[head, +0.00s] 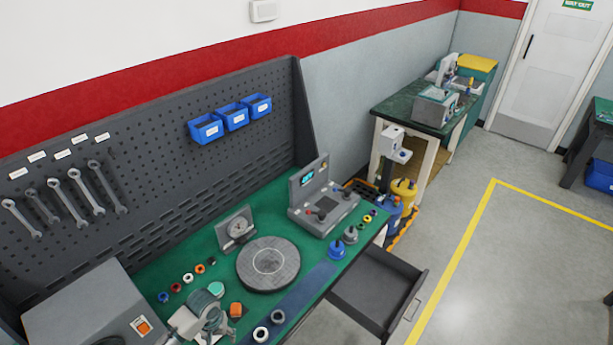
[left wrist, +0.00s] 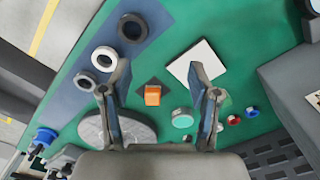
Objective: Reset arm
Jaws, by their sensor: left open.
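My left gripper (head: 203,318) is low in the head view, over the near left part of the green workbench (head: 172,265). In the left wrist view my left gripper (left wrist: 158,78) has its two fingers wide apart with nothing held between them. An orange block (left wrist: 152,95) on the bench shows in the gap between the fingers, below them; it also shows in the head view (head: 236,310). A white square plate (left wrist: 197,60) and a teal round piece (left wrist: 182,118) lie near it. My right gripper is not in view.
A round grey disc (head: 268,264), a dial gauge (head: 237,226) and a test device (head: 322,198) stand on the bench. A grey box (head: 85,305) is at left. An open drawer (head: 378,290) juts out. The floor at right is clear.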

